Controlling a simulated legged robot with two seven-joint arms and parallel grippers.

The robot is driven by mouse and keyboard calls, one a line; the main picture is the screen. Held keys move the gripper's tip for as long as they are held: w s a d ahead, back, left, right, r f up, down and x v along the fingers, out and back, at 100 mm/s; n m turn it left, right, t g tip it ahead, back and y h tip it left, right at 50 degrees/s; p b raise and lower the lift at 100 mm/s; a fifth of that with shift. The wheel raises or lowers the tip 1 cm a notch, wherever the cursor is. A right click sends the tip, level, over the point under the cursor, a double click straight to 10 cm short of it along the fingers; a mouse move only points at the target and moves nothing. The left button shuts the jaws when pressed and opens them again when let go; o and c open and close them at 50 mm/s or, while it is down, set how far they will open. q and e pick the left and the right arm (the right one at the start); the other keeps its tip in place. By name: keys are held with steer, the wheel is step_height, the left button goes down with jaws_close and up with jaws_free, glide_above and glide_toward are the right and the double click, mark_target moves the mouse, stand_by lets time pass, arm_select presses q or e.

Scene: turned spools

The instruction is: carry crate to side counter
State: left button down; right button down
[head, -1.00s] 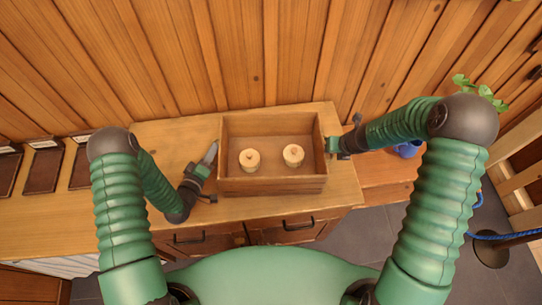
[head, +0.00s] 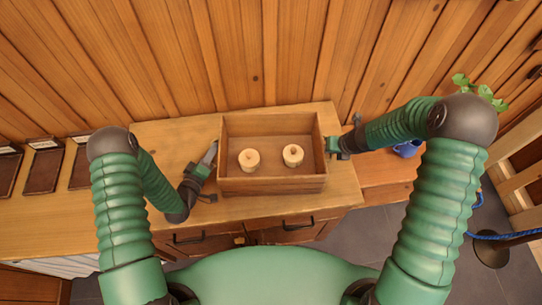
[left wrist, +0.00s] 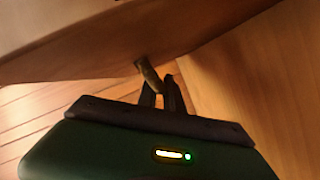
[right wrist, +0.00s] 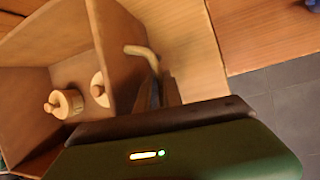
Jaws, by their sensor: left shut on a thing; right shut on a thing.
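A brown wooden crate (head: 272,187) is over the wooden counter (head: 345,188), its open top facing up. Two pale turned spools stand inside, a left one (head: 249,161) and a right one (head: 293,156); they also show in the right wrist view. My left gripper (head: 212,160) is at the crate's left side, shut on its handle (left wrist: 148,75). My right gripper (head: 334,145) is at the right side, shut on the other handle (right wrist: 142,54). I cannot tell whether the crate's underside touches the counter.
A lower wooden surface (head: 385,172) lies to the right, with a blue object (head: 407,149) behind my right arm. Dark trays (head: 43,170) sit at the far left. A plank wall (head: 250,50) stands behind. Grey floor and a rope post's base (head: 490,250) are at the right.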

arm_select(q)
steer(key=shift+s, duration=0.1)
stand_by(0.7)
